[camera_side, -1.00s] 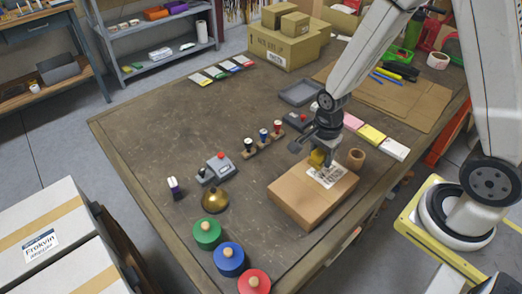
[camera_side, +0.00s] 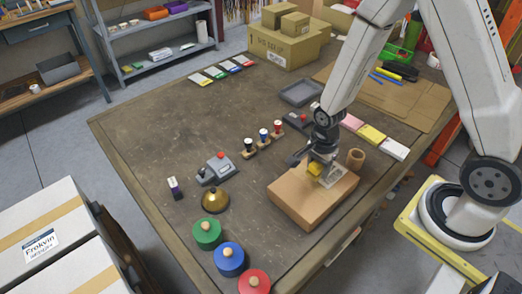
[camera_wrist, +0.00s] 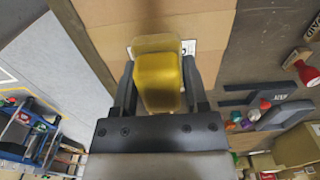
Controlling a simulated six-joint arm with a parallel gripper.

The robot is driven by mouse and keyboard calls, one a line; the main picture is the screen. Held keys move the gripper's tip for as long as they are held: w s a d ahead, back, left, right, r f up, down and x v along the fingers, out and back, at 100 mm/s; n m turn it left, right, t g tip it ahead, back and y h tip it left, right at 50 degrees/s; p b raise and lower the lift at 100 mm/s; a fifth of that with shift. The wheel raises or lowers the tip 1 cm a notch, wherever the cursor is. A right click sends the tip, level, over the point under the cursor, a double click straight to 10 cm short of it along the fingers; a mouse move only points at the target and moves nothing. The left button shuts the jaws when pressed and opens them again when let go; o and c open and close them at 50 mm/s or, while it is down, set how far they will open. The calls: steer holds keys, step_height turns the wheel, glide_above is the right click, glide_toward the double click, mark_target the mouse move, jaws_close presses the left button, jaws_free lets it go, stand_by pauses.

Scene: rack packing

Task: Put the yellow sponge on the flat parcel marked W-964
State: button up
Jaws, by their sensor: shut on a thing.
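The yellow sponge (camera_side: 314,169) is between the fingers of my gripper (camera_side: 323,172), which is shut on it. In the wrist view the sponge (camera_wrist: 160,82) shows between the two dark fingers (camera_wrist: 160,88). The flat brown parcel (camera_side: 300,204) lies on the table under my gripper, and its cardboard top (camera_wrist: 205,20) fills the upper middle of the wrist view. The sponge is over the parcel's far part, at its white label (camera_wrist: 188,47). The label is mostly covered and its text is unreadable. I cannot tell whether the sponge touches the parcel.
A brown cardboard ring (camera_side: 356,158) stands just behind the parcel. A grey box with a red button (camera_side: 216,168), a brass dome (camera_side: 215,201) and green, blue and red knobbed discs (camera_side: 230,260) stand to the left. The table's left middle (camera_side: 165,125) is clear.

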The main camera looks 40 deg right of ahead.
mark_target(317, 175)
steer(key=shift+f, duration=1.75)
steer(key=shift+f, duration=0.1)
steer(key=o, duration=1.2)
steer(key=shift+o, duration=0.2)
steer(key=shift+r, duration=6.15)
